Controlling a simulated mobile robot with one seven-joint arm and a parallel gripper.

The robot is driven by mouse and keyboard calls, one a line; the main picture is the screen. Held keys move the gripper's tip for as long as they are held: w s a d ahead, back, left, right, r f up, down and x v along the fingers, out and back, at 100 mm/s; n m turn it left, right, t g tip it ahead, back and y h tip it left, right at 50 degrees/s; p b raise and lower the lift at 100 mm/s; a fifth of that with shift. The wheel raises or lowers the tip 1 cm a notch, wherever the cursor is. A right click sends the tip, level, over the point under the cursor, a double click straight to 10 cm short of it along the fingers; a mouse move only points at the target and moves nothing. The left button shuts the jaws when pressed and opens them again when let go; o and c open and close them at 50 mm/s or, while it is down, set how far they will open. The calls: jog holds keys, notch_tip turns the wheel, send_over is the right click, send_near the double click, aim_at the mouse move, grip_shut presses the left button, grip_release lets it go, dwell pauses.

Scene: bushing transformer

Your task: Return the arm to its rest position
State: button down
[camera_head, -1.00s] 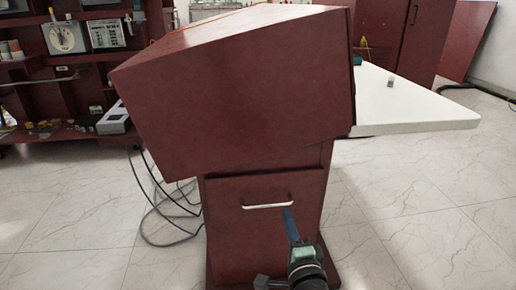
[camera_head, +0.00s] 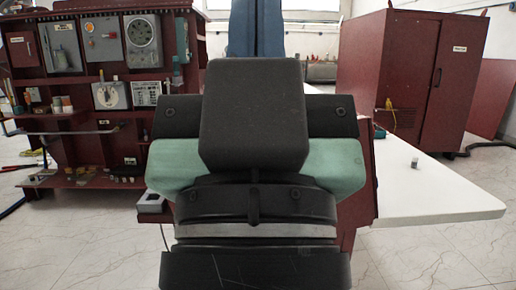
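My gripper (camera_head: 257,28) fills the middle of the head view, raised close to the camera and pointing up. Its black and green body (camera_head: 253,120) is seen from behind. Its two blue fingers stand side by side at the top edge with only a thin line between them, so it looks shut. Nothing shows between the fingers, though their tips are cut off by the frame. The arm below the hand is mine and runs down to the bottom edge.
The dark red console (camera_head: 364,165) is mostly hidden behind my gripper. Its white side table (camera_head: 440,190) reaches right and bears a small grey object (camera_head: 414,162). A red shelf with instruments (camera_head: 95,125) stands left, and a red cabinet (camera_head: 400,75) stands back right.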

notch_tip(320, 180, up, 36)
jog(key=p, duration=3.3)
jog(key=shift+w+p, duration=0.3)
jog(key=shift+p, duration=0.05)
